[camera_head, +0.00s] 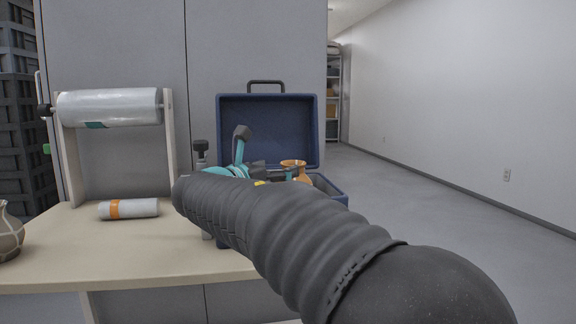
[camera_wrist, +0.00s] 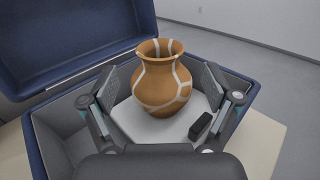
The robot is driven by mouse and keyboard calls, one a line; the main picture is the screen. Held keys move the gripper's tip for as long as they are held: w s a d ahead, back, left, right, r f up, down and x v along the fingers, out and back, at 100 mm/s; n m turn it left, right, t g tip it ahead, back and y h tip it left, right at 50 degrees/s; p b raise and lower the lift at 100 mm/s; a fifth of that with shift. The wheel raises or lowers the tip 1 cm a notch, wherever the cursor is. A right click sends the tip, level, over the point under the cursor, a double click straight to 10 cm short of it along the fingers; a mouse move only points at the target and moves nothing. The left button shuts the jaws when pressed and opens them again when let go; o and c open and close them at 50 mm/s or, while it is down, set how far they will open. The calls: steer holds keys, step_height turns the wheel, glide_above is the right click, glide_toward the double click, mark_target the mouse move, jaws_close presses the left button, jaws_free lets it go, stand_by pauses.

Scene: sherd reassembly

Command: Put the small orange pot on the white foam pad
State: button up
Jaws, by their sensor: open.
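The small orange pot (camera_wrist: 160,85) has pale joint lines over its body and stands upright on the white foam pad (camera_wrist: 145,128) inside the blue case. In the head view the pot (camera_head: 296,167) shows only in part, behind my arm and gripper. My gripper (camera_wrist: 168,96) is open, with one finger on each side of the pot and gaps visible between the fingers and the pot in the wrist view. The pot's far base and part of the pad are hidden.
The open blue case (camera_head: 268,128) has its lid raised at the back. A film roll on a stand (camera_head: 110,107), a white roll with an orange band (camera_head: 129,209) and a brown vase (camera_head: 9,232) are on the table (camera_head: 140,262). Floor at right is clear.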

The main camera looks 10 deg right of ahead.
steer(key=shift+v, duration=2.45)
